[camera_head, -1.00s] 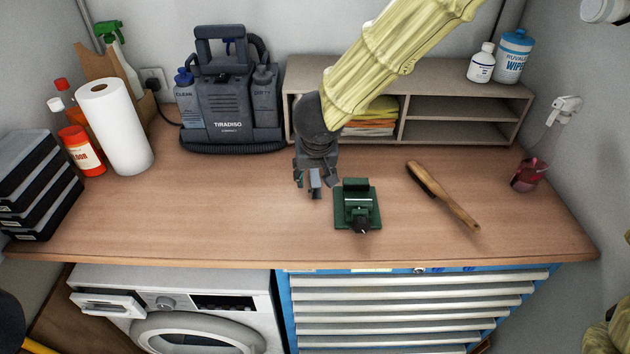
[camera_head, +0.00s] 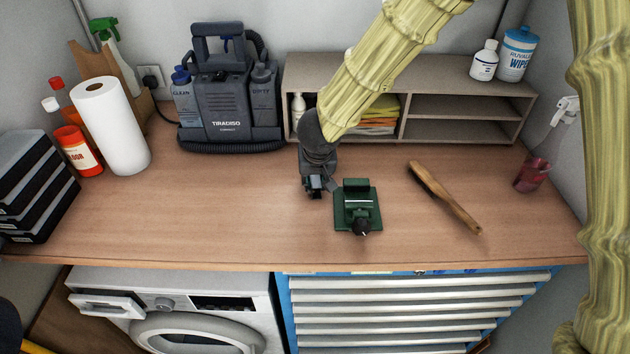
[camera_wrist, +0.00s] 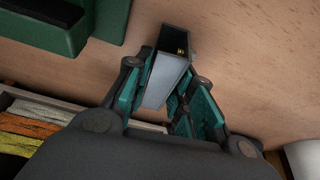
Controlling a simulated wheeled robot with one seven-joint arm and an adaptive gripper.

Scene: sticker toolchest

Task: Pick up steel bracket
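The steel bracket (camera_wrist: 168,78) is a grey angled metal piece in the wrist view, with a flat pale face and a darker upper part. It sits between the teal-padded fingers of my gripper (camera_wrist: 166,72), which appear closed against its sides. In the head view my gripper (camera_head: 317,190) is low over the workbench, just left of the green vise, and mostly hides the bracket. I cannot tell whether the bracket still touches the bench.
A green vise (camera_head: 358,207) stands close to the right of my gripper; a wooden brush (camera_head: 445,197) lies farther right. A grey shelf (camera_head: 462,143) and a dark cleaning machine (camera_head: 228,110) stand behind. The workbench (camera_head: 200,215) is clear at left front.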

